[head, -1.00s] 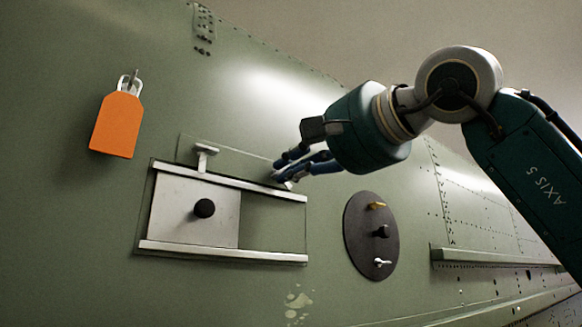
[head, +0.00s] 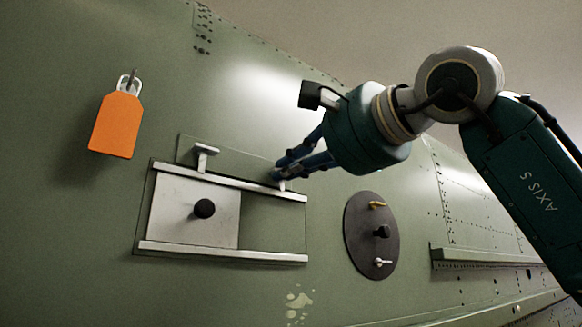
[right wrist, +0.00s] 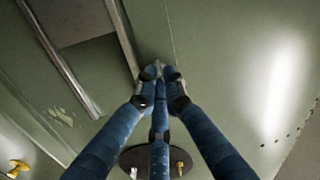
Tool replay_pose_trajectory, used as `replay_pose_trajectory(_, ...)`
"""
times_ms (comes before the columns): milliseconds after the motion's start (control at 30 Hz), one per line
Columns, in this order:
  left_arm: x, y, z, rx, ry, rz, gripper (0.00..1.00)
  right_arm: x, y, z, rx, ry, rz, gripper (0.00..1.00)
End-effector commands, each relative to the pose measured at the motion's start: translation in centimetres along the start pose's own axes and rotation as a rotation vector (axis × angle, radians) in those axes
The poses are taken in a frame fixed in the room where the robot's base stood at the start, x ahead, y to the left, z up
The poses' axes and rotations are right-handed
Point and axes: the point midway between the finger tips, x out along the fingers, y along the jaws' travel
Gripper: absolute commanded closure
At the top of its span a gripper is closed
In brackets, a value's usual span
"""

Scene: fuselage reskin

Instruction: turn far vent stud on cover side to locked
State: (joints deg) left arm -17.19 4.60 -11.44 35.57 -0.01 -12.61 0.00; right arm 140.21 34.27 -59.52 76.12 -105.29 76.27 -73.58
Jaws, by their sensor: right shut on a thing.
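The left stud (head: 206,153) has a T-shaped handle lying roughly level and stands free. The right stud (head: 283,185) sits at the strip's right end. My right gripper (head: 279,175) is shut on this right stud, and its blue fingers hide most of the handle, so I cannot tell its exact angle. In the right wrist view the three fingertips (right wrist: 157,75) close together on it beside the rail. My left gripper is not in view.
Below the strip, two metal rails (head: 225,252) hold a sliding plate (head: 168,215) with a black knob (head: 204,208). A dark round panel (head: 358,250) with small handles is to the right. An orange tag (head: 117,125) hangs upper left. A ledge (head: 490,257) juts at right.

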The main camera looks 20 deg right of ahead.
Motion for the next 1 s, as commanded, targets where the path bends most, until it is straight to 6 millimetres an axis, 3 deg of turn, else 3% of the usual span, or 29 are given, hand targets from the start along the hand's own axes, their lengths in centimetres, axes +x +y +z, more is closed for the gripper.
replay_pose_trajectory(400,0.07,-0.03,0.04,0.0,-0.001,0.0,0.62,0.1,0.13,0.27,0.23,-0.003,0.004,1.0)
replay_pose_trajectory(1000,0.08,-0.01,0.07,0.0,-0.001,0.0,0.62,0.11,0.16,0.27,0.277,-0.003,0.005,1.0)
